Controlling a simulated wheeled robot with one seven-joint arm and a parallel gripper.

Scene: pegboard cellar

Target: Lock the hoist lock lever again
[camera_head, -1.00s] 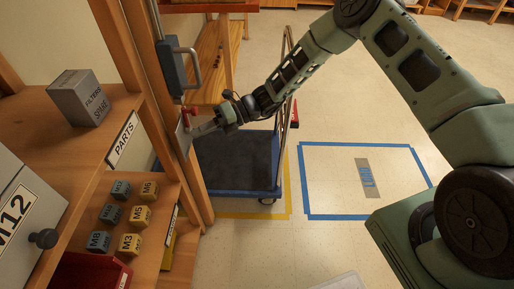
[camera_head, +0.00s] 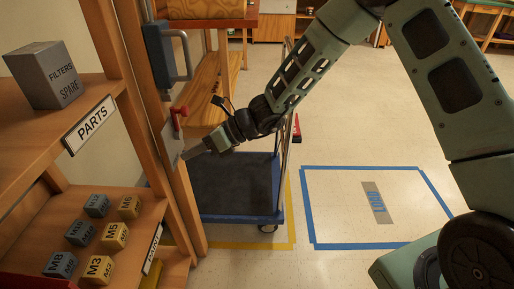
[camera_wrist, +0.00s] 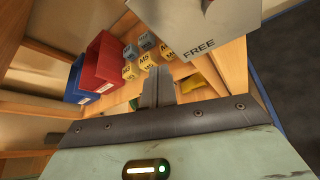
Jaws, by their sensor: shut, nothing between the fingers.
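The hoist lock lever is the small red handle (camera_head: 178,114) on a grey metal plate (camera_head: 171,140) fixed to the wooden post. In the head view it sticks out at the plate's upper part. In the wrist view the plate (camera_wrist: 205,32) shows the word FREE near its lower edge; the lever's position there is hard to make out. My gripper (camera_head: 187,154) is shut and empty, just below the lever and close to the plate's lower edge. Its closed fingers (camera_wrist: 158,88) point past the plate in the wrist view. Whether they touch the plate I cannot tell.
A blue-edged trolley (camera_head: 235,190) stands beside the post. Shelves at left hold a grey FILTERS SPARE box (camera_head: 45,75) and several labelled cubes (camera_head: 115,234). Open floor lies right, with a blue taped rectangle (camera_head: 308,205).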

